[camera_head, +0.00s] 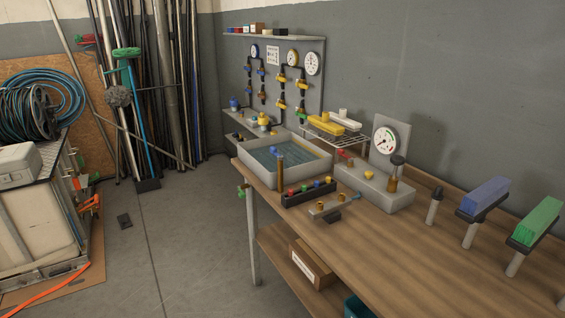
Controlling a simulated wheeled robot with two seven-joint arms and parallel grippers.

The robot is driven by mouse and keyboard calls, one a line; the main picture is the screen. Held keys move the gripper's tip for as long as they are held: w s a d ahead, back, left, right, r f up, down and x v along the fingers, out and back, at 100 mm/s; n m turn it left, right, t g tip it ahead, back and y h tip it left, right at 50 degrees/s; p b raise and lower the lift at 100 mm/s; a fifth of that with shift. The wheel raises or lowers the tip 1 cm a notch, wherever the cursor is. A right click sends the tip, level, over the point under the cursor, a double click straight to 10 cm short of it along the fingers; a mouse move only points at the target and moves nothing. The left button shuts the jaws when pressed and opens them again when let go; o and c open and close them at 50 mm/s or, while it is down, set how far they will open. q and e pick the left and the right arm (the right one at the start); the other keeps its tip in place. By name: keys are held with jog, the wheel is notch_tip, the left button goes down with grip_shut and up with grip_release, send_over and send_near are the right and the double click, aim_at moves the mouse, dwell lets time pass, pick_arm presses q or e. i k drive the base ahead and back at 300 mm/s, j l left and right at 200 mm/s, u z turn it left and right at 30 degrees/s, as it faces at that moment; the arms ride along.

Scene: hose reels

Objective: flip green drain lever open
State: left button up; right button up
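A small green lever-like part (241,190) shows at the left edge of the workbench, below the grey water tank (314,177). It is too small for me to tell whether it is open or shut. Blue water (285,163) lies in the tank. Another green knob (328,181) sits in a row of coloured knobs on a black block (309,194) in front of the tank. Neither of my grippers is in view.
The wooden workbench (430,262) carries a grey gauge unit (375,190). Blue (485,196) and green (538,220) blocks stand on posts at right. A hose reel (42,105) is at left. The middle floor (190,240) is mostly clear.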

aim_at(242, 195)
jog(key=i+j+z, duration=0.35)
jog(key=i+j, duration=0.5)
jog(key=i, duration=0.15)
jog(key=i+j+z, duration=0.35)
jog(key=i+j, duration=0.6)
jog(key=j, duration=0.15)
